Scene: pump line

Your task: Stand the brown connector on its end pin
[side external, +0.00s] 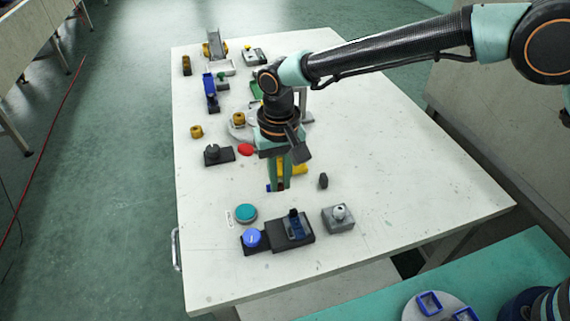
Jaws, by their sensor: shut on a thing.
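My gripper (280,186) points down over the middle of the white table, with its green fingers close together. A small reddish-brown piece, which looks like the brown connector (281,186), shows between the fingertips. The fingers are shut on it and hide most of it. I cannot tell whether it is upright or tilted, or whether it touches the table. No end pin can be made out clearly at this size.
A small dark piece (323,181) stands right of my gripper, and a yellow part (299,169) lies just behind it. In front are a teal disc (246,213), a dark block with a blue knob (253,238) and a grey block (338,219). The table's right side is clear.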

